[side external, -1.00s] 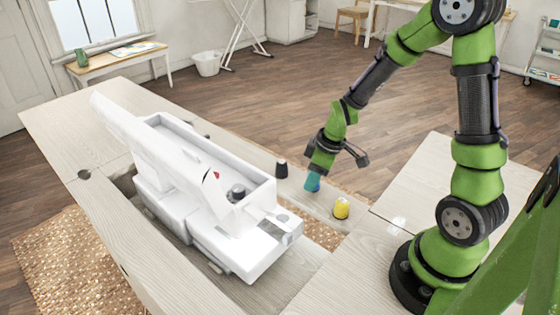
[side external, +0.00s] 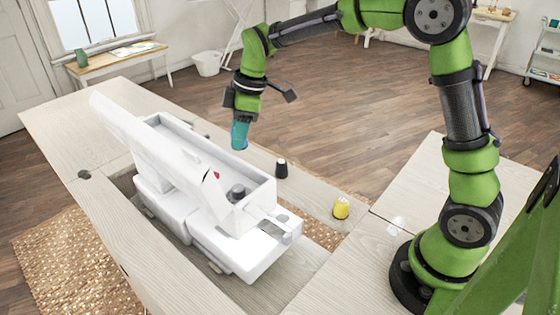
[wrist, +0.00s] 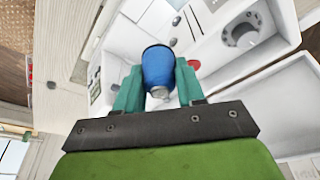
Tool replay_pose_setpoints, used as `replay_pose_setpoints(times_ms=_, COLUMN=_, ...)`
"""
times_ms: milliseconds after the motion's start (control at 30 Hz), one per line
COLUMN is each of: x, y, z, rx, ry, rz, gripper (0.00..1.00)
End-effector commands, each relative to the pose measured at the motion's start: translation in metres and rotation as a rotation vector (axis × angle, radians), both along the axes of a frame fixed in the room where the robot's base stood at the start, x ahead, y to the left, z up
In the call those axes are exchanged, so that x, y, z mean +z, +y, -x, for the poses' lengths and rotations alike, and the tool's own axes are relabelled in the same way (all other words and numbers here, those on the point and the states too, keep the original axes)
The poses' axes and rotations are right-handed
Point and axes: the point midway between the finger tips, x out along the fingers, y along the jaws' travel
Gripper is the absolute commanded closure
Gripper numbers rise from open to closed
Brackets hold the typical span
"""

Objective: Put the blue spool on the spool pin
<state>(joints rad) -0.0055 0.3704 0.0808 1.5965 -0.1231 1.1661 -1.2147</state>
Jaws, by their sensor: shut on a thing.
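The blue spool (wrist: 158,68) is held between the teal fingers of my gripper (wrist: 157,88). The machine also shows below the spool in the wrist view (wrist: 280,95). I cannot tell for sure which part is the spool pin.
A black spool (side external: 281,169) and a yellow spool (side external: 341,208) stand on the wooden table strip (side external: 312,190) behind the machine. A small red part (side external: 216,175) shows on the machine. The air around the held spool looks clear.

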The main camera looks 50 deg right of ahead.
Motion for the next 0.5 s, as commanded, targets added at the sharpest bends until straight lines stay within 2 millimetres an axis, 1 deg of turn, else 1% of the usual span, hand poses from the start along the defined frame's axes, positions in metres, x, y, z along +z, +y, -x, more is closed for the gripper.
replay_pose_setpoints(times_ms=33, x=0.002, y=0.006, z=-0.003, rx=0.017, ry=0.000, rz=0.000, gripper=0.90)
replay_pose_setpoints(times_ms=200, x=0.005, y=0.016, z=-0.006, rx=0.037, ry=0.000, rz=0.000, gripper=0.90)
replay_pose_setpoints(times_ms=367, x=0.004, y=0.027, z=-0.006, rx=0.039, ry=0.000, rz=0.000, gripper=0.90)
replay_pose_setpoints(times_ms=500, x=0.003, y=0.041, z=-0.006, rx=0.038, ry=0.000, rz=0.000, gripper=0.90)
